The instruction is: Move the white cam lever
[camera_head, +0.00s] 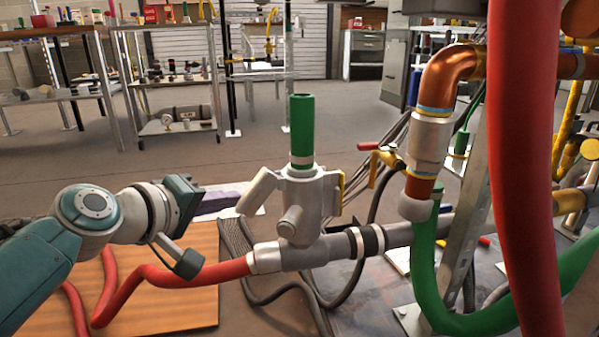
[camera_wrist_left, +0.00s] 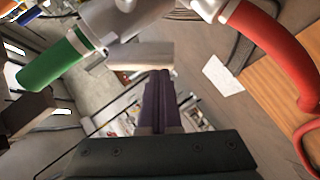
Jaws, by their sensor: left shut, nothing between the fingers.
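The white cam lever (camera_head: 262,192) is a short pale handle on the left side of a grey-white valve fitting (camera_head: 303,200). It slants down and to the left, away from the fitting. A green tube (camera_head: 302,130) stands upright in the fitting's top. My left gripper (camera_head: 240,194) is just left of the lever, its purple fingers shut and empty, pointing toward it. In the left wrist view, the fingertips (camera_wrist_left: 160,73) are at the lower edge of the lever (camera_wrist_left: 142,54); I cannot tell whether they touch. My right gripper is not in view.
A red hose (camera_head: 200,275) joins the fitting from the left over a wooden board (camera_head: 190,310). A copper pipe (camera_head: 445,75), a green hose (camera_head: 430,270) and a thick red pipe (camera_head: 520,160) crowd the right. Shelves (camera_head: 180,90) stand behind, beyond open floor.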

